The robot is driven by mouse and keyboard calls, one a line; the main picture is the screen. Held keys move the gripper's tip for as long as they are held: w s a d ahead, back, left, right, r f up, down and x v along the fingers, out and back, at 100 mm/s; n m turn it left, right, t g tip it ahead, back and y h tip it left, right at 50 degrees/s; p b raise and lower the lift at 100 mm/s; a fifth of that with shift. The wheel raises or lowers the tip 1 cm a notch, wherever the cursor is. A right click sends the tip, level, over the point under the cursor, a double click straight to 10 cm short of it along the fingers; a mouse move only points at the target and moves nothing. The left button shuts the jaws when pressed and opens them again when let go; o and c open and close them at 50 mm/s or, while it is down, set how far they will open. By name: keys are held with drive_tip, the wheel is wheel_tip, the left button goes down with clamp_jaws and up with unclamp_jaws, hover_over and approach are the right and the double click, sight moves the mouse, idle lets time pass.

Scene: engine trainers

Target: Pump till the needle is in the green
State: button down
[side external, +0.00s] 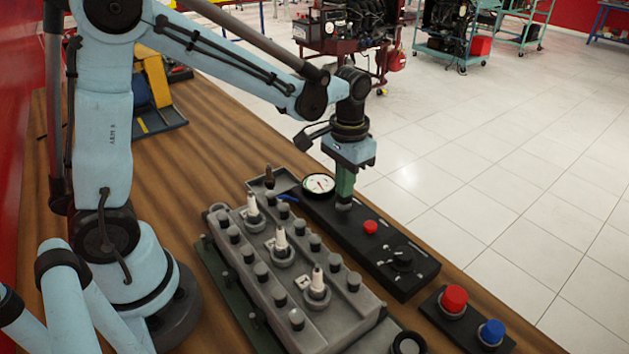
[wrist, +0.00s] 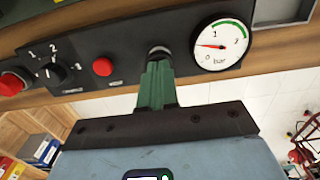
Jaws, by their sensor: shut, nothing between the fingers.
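A round white pressure gauge (side external: 319,184) is set in a black control panel (side external: 385,272). In the wrist view the gauge (wrist: 229,55) reads in bar, with a green arc along its top and upper right. Its red needle points left, between 0 and 1, outside the green arc. My gripper (side external: 344,199) points down over the panel beside the gauge, its green fingers shut with nothing between them. In the wrist view my gripper (wrist: 159,62) has its fingertips at a round grey knob (wrist: 159,49), partly hidden by them. I cannot tell whether they touch or press it.
A red button (side external: 370,227) and a black rotary selector (side external: 402,258) share the panel. A grey engine block (side external: 340,325) with upright spark plugs lies close beside it. A red button (side external: 453,299) and a blue button (side external: 491,332) stand near the table's front edge.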

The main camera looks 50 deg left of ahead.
drive_tip(key=shift+f, duration=0.3)
drive_tip(key=shift+r, duration=1.6)
drive_tip(key=shift+f, duration=0.15)
drive_tip(key=shift+f, duration=1.45)
drive_tip(key=shift+r, duration=1.6)
